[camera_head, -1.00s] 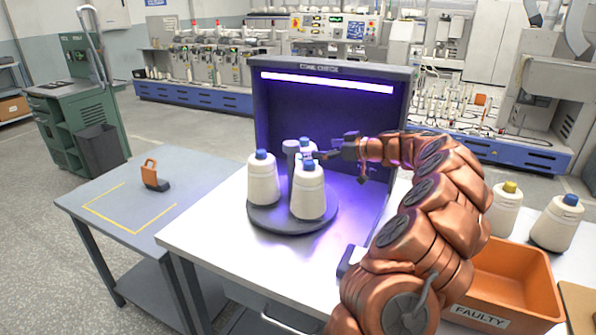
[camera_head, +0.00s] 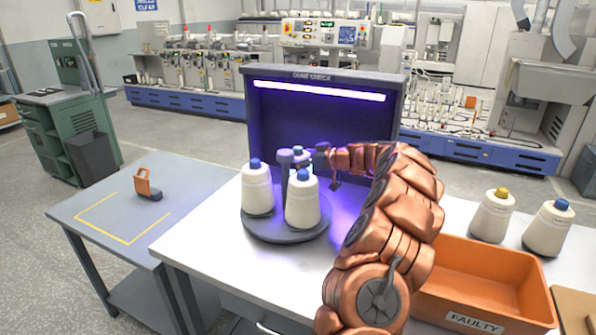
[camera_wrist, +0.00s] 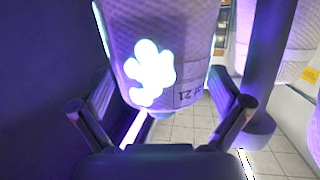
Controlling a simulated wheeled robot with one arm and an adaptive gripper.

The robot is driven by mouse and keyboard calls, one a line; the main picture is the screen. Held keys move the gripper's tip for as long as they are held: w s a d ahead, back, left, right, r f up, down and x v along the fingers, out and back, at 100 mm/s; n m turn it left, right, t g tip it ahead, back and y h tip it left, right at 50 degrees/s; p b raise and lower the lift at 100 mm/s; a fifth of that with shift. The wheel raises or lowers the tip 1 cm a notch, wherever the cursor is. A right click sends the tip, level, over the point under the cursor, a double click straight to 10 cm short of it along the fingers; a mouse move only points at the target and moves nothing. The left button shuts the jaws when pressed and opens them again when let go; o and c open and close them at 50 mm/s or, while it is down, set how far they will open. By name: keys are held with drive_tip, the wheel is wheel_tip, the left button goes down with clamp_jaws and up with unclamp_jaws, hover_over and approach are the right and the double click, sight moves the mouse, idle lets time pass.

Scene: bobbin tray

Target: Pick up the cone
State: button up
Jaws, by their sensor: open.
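Two white cones with blue tips, the left cone (camera_head: 256,190) and the front cone (camera_head: 302,203), stand on a round grey turntable (camera_head: 262,232). In the wrist view, the open fingers of my gripper (camera_wrist: 161,106) flank a cone (camera_wrist: 190,50) with a bright glowing patch and a printed label. Whether the fingers touch it is unclear.
A grey post (camera_head: 284,160) rises from the turntable and also shows in the wrist view (camera_wrist: 268,60). The dark booth (camera_head: 262,120) with a purple lamp stands behind. An orange bin (camera_head: 490,250) marked FAULTY and two more cones (camera_head: 492,218) (camera_head: 548,232) are at right.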

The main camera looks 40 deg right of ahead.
drive_tip(key=shift+w+a+f, duration=0.15)
drive_tip(key=shift+w, duration=0.25)
drive_tip(key=shift+c, duration=0.2)
drive_tip(key=c, duration=1.6)
drive_tip(key=shift+o, duration=0.2)
wheel_tip(320, 180, up, 28)
drive_tip(key=p, duration=0.1)
